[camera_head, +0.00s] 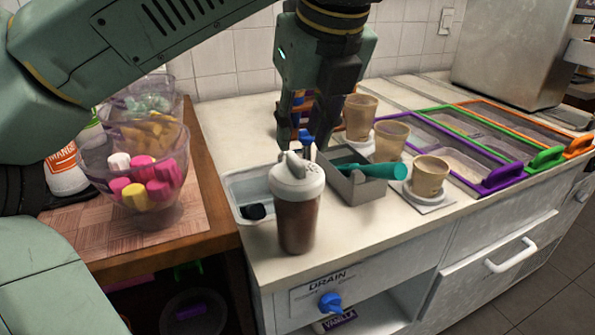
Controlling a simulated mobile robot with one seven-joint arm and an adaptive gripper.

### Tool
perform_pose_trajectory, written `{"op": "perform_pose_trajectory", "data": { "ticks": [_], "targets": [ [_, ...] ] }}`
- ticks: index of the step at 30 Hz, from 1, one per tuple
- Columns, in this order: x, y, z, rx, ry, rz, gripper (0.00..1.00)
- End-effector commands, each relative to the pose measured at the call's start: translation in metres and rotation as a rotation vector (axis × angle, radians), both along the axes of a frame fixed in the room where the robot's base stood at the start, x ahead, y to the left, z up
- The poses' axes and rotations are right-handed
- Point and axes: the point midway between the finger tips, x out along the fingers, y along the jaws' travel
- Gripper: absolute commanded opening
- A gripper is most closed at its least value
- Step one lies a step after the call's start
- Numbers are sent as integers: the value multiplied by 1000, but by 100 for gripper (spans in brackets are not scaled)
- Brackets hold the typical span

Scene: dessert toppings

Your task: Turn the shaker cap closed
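The shaker (298,222) stands upright near the counter's front edge, brown inside, with a white cap (298,177) on top. The cap has a raised spout or lever part at its upper left. My gripper (305,143) points down just above and behind the cap. Its dark fingers look apart, with blue and orange things showing in the gap. I see nothing held between them. Whether a fingertip touches the cap is not clear from this view.
A grey box (357,193) with a teal-handled tool (372,170) stands right of the shaker. Several tan cups stand behind and to the right, one on a white scale (430,198). Glass bowls of toppings (140,190) stand left. A sink basin (247,187) lies behind left.

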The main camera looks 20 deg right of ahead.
Motion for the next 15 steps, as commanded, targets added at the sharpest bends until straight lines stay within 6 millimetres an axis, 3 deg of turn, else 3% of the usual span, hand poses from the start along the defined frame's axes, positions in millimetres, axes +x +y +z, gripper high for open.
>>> {"op": "perform_pose_trajectory", "data": {
  "ticks": [1,3,15],
  "targets": [
    [3,0,-14,-1,1,1,30],
    [6,0,-21,-1,1,1,30],
    [18,1,-43,-1,0,-1,30]
  ]
}}
